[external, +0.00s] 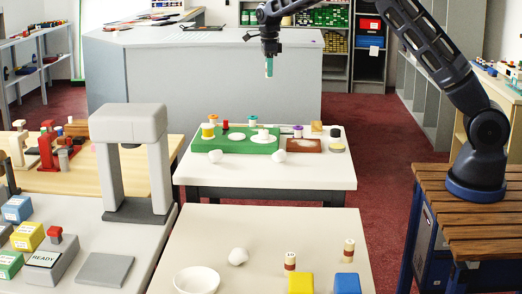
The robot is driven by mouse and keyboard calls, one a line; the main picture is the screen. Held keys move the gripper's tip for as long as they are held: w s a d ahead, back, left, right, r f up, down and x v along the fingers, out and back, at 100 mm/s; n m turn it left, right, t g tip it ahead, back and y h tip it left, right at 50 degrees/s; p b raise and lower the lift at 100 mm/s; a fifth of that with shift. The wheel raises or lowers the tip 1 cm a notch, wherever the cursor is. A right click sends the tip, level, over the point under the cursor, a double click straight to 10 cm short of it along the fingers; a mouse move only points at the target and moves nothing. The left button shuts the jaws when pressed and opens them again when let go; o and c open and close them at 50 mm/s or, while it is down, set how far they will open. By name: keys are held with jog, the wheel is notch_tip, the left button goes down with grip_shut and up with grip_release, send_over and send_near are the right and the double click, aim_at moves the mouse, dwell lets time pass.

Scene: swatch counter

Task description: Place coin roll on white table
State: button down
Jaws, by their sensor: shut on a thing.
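My gripper (269,56) hangs high at the top centre of the external view, pointing down. It is shut on a small upright teal-green cylinder (268,68), which looks like the coin roll. The roll hangs in the air, clear of any surface, and appears in front of the grey counter in the picture. Below it in the picture is a white table (225,175) with a dark frame. The fingers are too small to make out in detail.
The white table carries a green tray (205,145), a brown tray (303,149), white lumps (280,155) and small coloured pieces. Its front strip is bare. A nearer pale table (220,225) holds a bowl (197,281) and blocks. A grey arch (128,120) stands left.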

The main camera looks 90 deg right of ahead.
notch_tip(320, 180, down, 20)
jog(key=shift+r, duration=0.15)
dwell(0.5)
jog(key=c, duration=1.2)
grip_release()
jog(key=shift+c, duration=0.2)
